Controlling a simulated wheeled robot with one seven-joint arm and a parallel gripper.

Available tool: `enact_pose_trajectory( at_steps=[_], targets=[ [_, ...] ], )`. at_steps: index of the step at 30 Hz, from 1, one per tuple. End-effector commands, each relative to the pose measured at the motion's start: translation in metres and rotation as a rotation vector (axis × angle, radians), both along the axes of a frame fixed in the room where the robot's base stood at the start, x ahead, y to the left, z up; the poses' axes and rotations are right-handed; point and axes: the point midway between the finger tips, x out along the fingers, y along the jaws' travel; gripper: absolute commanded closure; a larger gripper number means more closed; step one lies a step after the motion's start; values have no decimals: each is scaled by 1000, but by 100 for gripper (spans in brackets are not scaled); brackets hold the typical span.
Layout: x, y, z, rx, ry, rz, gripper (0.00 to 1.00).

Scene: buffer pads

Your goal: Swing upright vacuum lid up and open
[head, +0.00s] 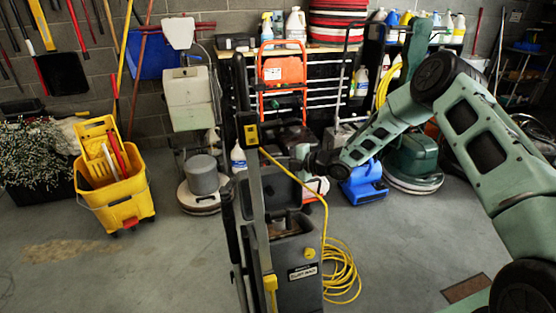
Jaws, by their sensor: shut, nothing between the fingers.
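The upright vacuum (303,262) stands in the middle of the head view, a dark grey body with a tall black handle and a yellow cord. Its lid (280,184) looks like a dark panel raised at the back of the body, above an open cavity. The handle post hides part of the lid and cavity. My gripper (302,168) comes in from the right, close to the lid's upper right edge. It is shut with nothing held. The fingers are small and dark, and I cannot tell whether they touch the lid.
The yellow cord (343,272) lies coiled on the floor right of the vacuum. A yellow mop bucket (118,203) and a floor machine (203,177) stand to the left. A blue blower (364,184) and a green floor machine (413,160) stand behind. The floor at front left is clear.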

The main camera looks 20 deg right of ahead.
Motion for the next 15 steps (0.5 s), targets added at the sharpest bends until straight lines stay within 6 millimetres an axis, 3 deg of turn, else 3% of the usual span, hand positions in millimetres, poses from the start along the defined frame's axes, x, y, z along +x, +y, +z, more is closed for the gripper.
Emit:
enact_pose_trajectory(
  at_steps=[15],
  targets=[
    [9,0,-4,0,0,0,100]
  ],
)
